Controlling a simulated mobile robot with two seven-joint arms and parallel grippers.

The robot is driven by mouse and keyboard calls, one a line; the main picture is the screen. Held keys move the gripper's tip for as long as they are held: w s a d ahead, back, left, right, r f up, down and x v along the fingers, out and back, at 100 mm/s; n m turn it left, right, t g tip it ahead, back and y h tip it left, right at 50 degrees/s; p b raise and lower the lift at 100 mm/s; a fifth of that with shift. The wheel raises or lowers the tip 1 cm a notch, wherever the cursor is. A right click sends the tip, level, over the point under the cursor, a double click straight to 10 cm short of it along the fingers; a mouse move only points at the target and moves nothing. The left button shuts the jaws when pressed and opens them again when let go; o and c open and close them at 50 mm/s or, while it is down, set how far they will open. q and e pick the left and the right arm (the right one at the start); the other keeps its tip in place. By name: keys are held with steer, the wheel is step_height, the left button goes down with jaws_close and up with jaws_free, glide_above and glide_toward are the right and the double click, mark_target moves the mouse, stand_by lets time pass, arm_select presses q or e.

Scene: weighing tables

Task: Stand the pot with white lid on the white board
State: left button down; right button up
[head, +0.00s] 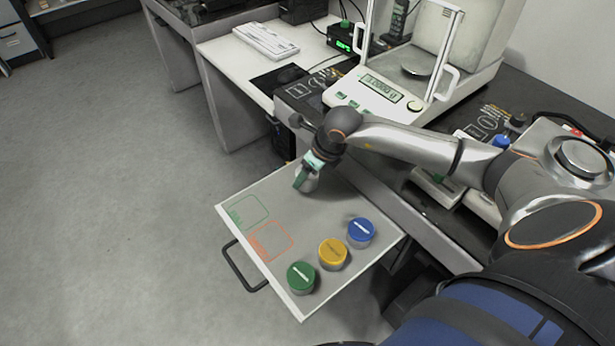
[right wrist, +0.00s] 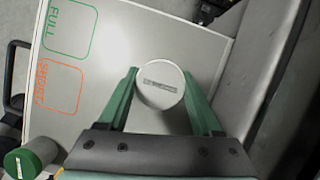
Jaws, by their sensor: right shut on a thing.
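The pot with white lid (right wrist: 160,85) is between the green fingers of my right gripper (right wrist: 160,76), which is shut on it. In the head view this pot (head: 311,185) is partly hidden by the gripper (head: 304,178). It is over the far part of the pale board (head: 300,222), clear of the outlines; I cannot tell if its base touches the board. The board has a green outline marked FULL (right wrist: 67,30) and an orange outline (right wrist: 62,86). My left gripper is not in view.
Pots with green (head: 301,276), yellow (head: 333,253) and blue (head: 361,232) lids stand along the board's near right side. A balance (head: 380,92) stands on the dark bench behind. The board's middle is bare.

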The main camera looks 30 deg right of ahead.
steer(key=shift+f, duration=0.65)
steer(key=shift+f, duration=0.15)
steer(key=o, duration=1.3)
steer(key=shift+o, duration=0.2)
